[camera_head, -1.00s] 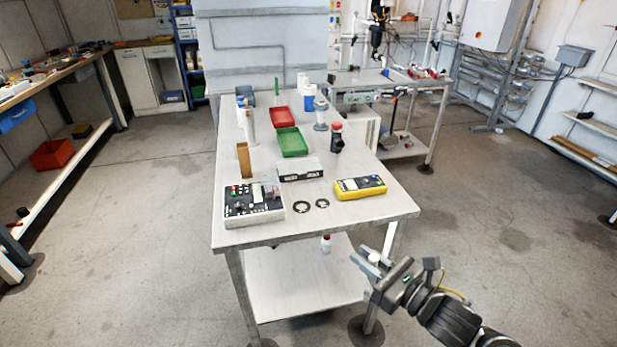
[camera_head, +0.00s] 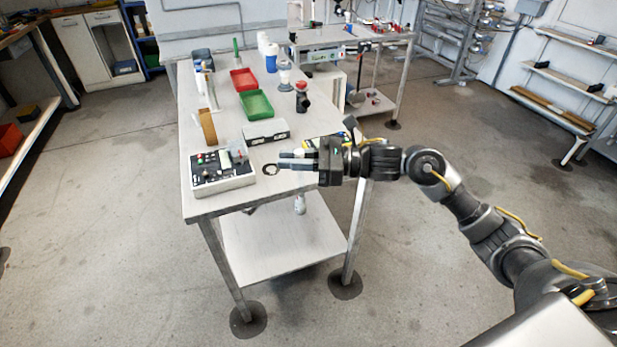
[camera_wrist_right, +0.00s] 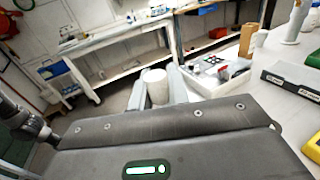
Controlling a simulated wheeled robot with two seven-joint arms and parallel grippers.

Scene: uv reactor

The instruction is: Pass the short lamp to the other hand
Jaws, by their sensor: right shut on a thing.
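My right gripper (camera_head: 290,160) reaches in from the right over the near end of the white table, fingers pointing left. It is shut on a white cylinder, which I take to be the short lamp; only its pale end (camera_head: 299,153) shows between the fingers in the head view. In the right wrist view the lamp (camera_wrist_right: 154,84) stands out between the two grey fingers of the right gripper (camera_wrist_right: 158,92), its lower part hidden by the gripper body. My left gripper is not seen in the head view. A dark arm part at the wrist view's left edge shows no fingers.
Floor left of the table is clear.

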